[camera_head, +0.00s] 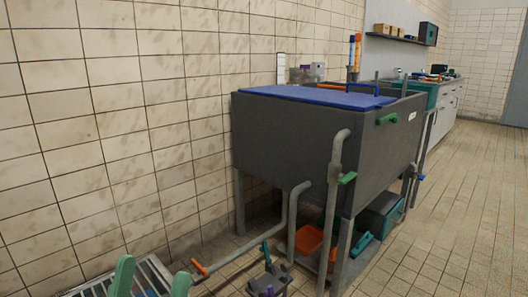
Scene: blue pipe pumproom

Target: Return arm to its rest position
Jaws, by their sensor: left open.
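My left gripper (153,270) shows at the bottom left edge, with two green fingers standing upright and apart. It is open, and nothing shows between the fingers. Its wrist and the rest of the arm are cut off by the lower edge. It appears in front of a metal floor grate (152,270), and I cannot tell its height above it. My right gripper is not in view.
A large dark grey tank (285,130) with a blue lid (320,97) stands against the tiled wall. Grey pipes (333,190) run down its front. A dark fitting (270,280) sits low in front. The right floor (455,220) is clear.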

